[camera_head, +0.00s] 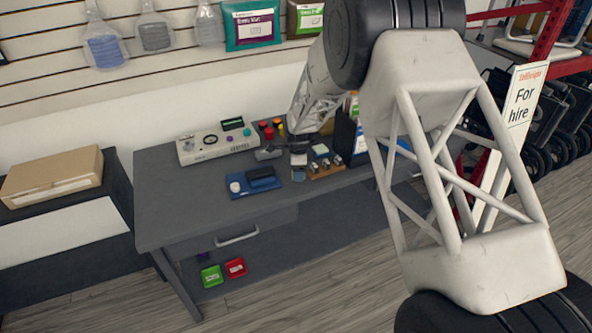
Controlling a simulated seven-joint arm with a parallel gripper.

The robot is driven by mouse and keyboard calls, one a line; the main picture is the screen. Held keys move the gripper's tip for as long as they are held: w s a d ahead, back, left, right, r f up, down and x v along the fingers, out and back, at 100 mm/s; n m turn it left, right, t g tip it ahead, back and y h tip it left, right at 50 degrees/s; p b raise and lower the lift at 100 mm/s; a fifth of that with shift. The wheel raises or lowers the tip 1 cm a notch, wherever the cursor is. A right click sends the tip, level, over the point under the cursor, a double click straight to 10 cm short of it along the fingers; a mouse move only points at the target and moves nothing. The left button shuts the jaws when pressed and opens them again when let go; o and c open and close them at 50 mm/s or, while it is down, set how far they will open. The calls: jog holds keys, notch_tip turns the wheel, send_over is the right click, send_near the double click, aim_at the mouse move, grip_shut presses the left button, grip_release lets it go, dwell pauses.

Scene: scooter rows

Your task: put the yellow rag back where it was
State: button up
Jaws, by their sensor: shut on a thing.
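My arm reaches down over the grey workbench (170,215) from the upper right. My gripper (298,150) is small and dark at the arm's lower end, low over the bench's back middle. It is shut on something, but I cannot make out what. I cannot pick out the yellow rag for sure. A small yellow patch (280,128) shows beside red and dark round items, just left of the arm's end, and I cannot tell what it is. The arm covers part of the bench behind it.
A pale device with knobs (215,142) stands at the back left of the bench. A blue tray (252,184) and a wooden block holder (326,168) lie in front. The bench's left front is clear.

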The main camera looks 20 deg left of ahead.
jog(key=shift+w+a+f, duration=0.1)
jog(key=shift+w+a, duration=0.45)
jog(key=shift+w, duration=0.35)
jog(key=shift+w+a+f, duration=0.1)
jog(key=shift+w+a, duration=0.45)
jog(key=shift+w, duration=0.3)
jog(key=shift+f, duration=0.1)
jog(key=shift+f, duration=1.65)
jog(key=shift+f, duration=0.1)
jog(key=o, duration=1)
notch_tip(320, 180, up, 12)
jog(key=shift+r, duration=0.15)
